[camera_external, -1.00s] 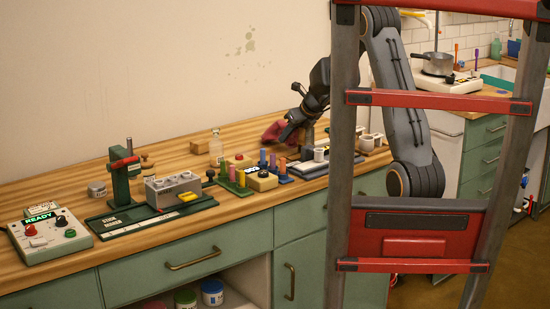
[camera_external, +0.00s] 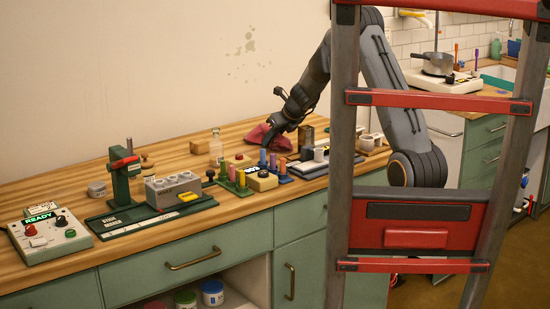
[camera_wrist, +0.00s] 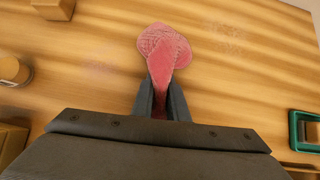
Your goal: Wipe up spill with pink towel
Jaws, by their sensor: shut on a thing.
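The pink towel (camera_external: 257,134) is bunched at the back of the wooden table, near the wall. My gripper (camera_external: 269,143) is at its right side, over the table. In the wrist view, my gripper (camera_wrist: 162,106) is shut on the near, narrow end of the towel (camera_wrist: 165,48), and the wider part spreads out beyond the fingertips. Faint pale pink marks (camera_wrist: 230,38) show on the wood to the right of the towel, with a fainter pinkish patch (camera_wrist: 102,68) to its left. I cannot make out the spill in the outside view.
A glass bottle (camera_external: 216,146) stands left of the towel. A dark cup (camera_external: 307,134) stands to the right. A ladder (camera_external: 345,150) blocks part of the view.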

